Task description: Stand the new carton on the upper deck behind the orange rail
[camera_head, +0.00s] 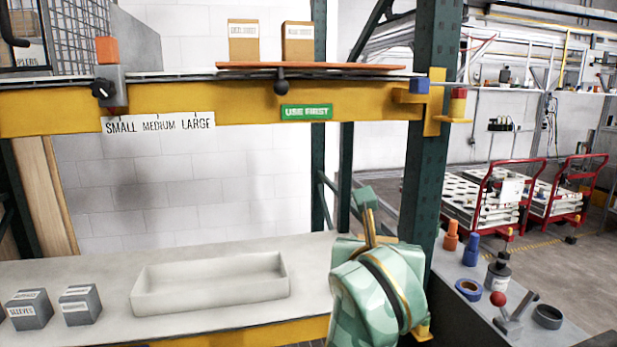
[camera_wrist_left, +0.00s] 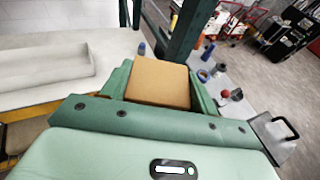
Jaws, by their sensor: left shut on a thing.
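The new carton (camera_wrist_left: 158,84), a plain tan box, is between the fingers of my left gripper (camera_wrist_left: 160,92) in the left wrist view. The gripper is shut on it. In the head view my left gripper (camera_head: 368,222) is in front of the lower shelf near the green post, below the upper deck, and its wrist hides most of the carton. The orange rail (camera_head: 310,66) runs along the upper deck's front edge (camera_head: 225,98). Two labelled tan cartons (camera_head: 243,42) (camera_head: 299,43) stand apart behind it. My right gripper is not in view.
A green post (camera_head: 428,140) rises right of my gripper. A blue block (camera_head: 419,85) and a red-topped fitting (camera_head: 458,102) sit at the beam's right end. A black knob (camera_head: 282,86) projects at the rail. An empty tray (camera_head: 210,293) lies on the lower shelf. Deck room shows right of the cartons.

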